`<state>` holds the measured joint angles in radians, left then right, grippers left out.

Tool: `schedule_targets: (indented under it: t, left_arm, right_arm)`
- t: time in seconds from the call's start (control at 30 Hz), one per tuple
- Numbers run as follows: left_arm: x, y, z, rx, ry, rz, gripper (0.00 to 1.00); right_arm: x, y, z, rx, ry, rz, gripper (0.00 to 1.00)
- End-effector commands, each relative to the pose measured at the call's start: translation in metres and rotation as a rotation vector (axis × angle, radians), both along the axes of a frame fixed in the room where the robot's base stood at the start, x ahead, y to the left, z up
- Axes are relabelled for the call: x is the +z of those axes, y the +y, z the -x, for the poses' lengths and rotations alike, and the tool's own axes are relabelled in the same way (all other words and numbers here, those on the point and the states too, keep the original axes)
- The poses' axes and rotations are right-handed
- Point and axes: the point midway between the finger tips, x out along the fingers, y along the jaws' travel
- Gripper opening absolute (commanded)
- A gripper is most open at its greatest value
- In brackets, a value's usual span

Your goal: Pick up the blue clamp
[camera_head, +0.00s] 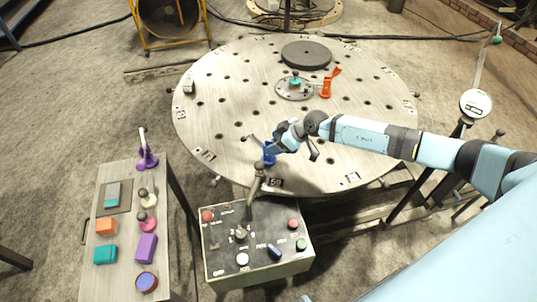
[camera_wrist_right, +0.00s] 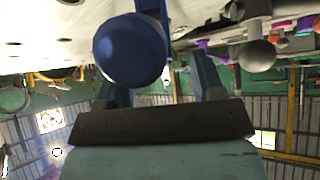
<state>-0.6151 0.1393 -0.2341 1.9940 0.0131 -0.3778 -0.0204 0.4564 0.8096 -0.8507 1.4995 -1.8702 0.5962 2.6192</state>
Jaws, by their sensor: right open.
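The blue clamp (camera_head: 269,154) stands near the front edge of the round, holed metal table. My right gripper (camera_head: 279,143) reaches in from the right just beside it and partly overlaps it in the head view. In the right wrist view, the blue clamp (camera_wrist_right: 130,50) shows large, with a rounded blue part and an upright section. It lies just beyond the two fingers of my right gripper (camera_wrist_right: 160,82), nearer the left one. The fingers are apart; contact with the clamp cannot be told. My left gripper is not in view.
The round table (camera_head: 215,125) also bears an orange clamp (camera_head: 326,88), a small flanged disc (camera_head: 294,90) and a dark disc (camera_head: 306,54). A control box (camera_head: 257,240) with a stick stands in front. A side table (camera_head: 122,215) with colored blocks is at left.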

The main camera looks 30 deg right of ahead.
Motion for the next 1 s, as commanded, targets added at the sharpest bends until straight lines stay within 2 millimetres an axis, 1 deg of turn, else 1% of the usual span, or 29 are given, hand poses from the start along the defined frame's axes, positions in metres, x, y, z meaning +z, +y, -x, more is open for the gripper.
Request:
schedule_targets:
  t: [0.03,0.2,0.47,0.5,0.57,0.6,0.67,0.7,1.0]
  left_arm:
    - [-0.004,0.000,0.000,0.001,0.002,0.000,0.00]
    - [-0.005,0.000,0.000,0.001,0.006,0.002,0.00]
    - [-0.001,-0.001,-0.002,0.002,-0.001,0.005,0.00]
    - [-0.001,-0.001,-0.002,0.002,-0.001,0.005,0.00]
    - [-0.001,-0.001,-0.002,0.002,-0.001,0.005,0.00]
    - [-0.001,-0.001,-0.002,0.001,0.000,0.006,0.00]
    - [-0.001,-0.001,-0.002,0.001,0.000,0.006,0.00]
    - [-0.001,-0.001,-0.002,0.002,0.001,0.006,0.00]
    - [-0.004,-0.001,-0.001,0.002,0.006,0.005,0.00]
  right_arm:
    - [-0.009,0.003,-0.006,-0.001,0.000,-0.002,0.62]
    - [-0.021,0.012,-0.014,0.001,-0.001,-0.002,0.62]
    - [-0.022,0.013,-0.015,0.000,-0.001,-0.001,0.62]
    - [-0.022,0.013,-0.015,0.000,-0.001,-0.001,0.53]
    - [-0.022,0.013,-0.015,0.000,-0.001,-0.001,0.39]
    - [-0.022,0.013,-0.015,0.000,-0.001,-0.001,0.30]
    - [-0.022,0.013,-0.015,0.000,-0.001,-0.001,0.16]
    - [-0.022,0.013,-0.015,0.000,-0.001,-0.001,0.07]
    - [-0.019,0.013,-0.016,0.000,-0.004,-0.002,0.07]
